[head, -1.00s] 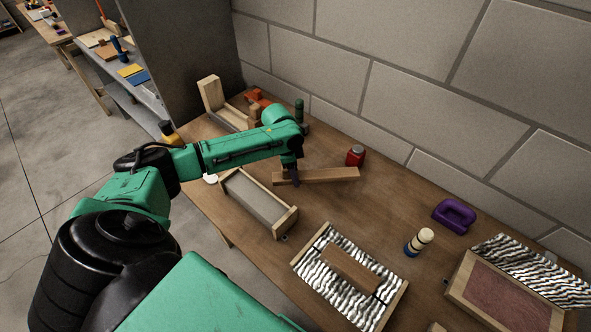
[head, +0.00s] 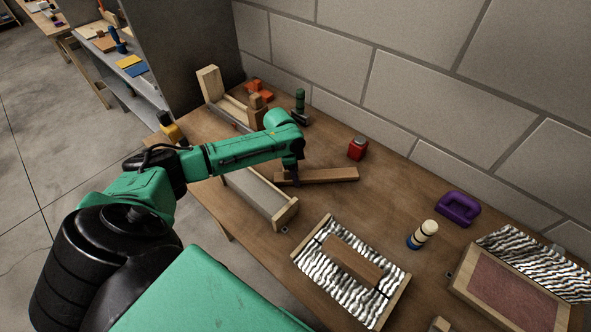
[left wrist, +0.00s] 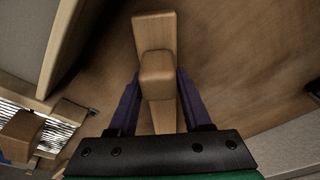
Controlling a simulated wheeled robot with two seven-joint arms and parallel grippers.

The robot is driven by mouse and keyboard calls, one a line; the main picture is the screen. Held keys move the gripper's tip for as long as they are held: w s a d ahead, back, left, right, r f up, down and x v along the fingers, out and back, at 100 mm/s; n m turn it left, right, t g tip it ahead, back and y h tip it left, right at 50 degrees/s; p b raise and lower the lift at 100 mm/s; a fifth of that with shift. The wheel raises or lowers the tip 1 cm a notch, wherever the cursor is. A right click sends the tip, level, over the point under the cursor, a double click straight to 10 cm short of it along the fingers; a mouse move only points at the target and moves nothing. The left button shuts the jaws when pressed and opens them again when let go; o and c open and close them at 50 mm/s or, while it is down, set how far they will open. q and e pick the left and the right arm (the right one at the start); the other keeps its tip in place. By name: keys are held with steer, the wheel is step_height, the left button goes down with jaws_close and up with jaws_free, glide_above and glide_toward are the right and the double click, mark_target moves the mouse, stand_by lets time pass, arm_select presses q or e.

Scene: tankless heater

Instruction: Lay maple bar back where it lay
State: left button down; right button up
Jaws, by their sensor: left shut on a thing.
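The maple bar (head: 325,175) is a long pale-brown wooden bar over the bench, right of the grey-bedded wooden tray. My left gripper (head: 291,178) is shut on the bar near its left end, from above. In the left wrist view the bar (left wrist: 155,35) runs between the two dark purple fingers (left wrist: 160,105). I cannot tell whether the bar's underside touches the bench top. My right gripper is in neither view.
The grey-bedded tray (head: 284,217) stands close in front of the bar. A red jar (head: 358,148) is behind its right end. A striped tray (head: 385,311) carries a brown block (head: 352,261). A purple holder (head: 457,208) and striped peg (head: 422,235) stand right. Bench between is bare.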

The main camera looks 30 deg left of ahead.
arm_select(q)
steer(key=shift+f, duration=0.4)
steer(key=shift+c, duration=1.3)
jaws_free()
steer(key=shift+r, duration=0.1)
step_height(320, 180, up, 14)
steer(key=s+a+b, duration=0.1)
steer(key=a, duration=0.1)
steer(key=shift+s, duration=0.4)
steer(key=shift+r, duration=0.1)
